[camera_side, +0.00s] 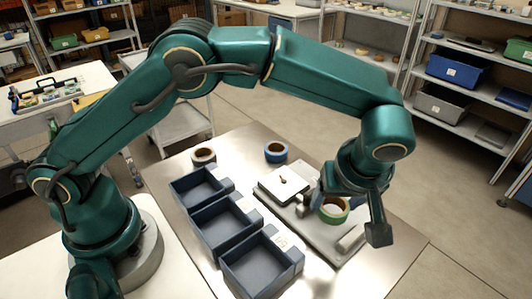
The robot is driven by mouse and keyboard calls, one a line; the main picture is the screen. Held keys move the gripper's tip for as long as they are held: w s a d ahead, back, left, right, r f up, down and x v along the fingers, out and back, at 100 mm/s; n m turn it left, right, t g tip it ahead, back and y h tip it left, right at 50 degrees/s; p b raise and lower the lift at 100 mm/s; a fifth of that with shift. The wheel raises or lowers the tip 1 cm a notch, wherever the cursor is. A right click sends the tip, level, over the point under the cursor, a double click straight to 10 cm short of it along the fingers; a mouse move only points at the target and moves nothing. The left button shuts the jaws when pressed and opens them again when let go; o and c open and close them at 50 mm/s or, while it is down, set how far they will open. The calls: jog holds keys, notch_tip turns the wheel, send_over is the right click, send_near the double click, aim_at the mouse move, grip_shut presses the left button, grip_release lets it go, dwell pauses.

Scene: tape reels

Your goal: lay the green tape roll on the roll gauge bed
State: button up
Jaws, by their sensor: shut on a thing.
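The green tape roll (345,215) is between the fingers of my gripper (340,219), which is shut on it. Its tan core shows, and part of its upper side is hidden behind the gripper. The roll appears over the right part of the grey roll gauge bed (301,229). I cannot tell whether it touches the bed or hangs just above it.
A blue tape roll (276,152) and a dark tape roll with a pale core (204,156) lie at the back of the metal table (240,142). Several dark blue bins (262,265) stand left of the gauge. The table's right side is bare. Shelves stand behind.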

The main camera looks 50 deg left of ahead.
aim_at(329, 227)
jog(key=shift+f, duration=1.6)
jog(key=shift+f, duration=0.1)
jog(key=o, duration=1)
jog(key=shift+o, duration=0.2)
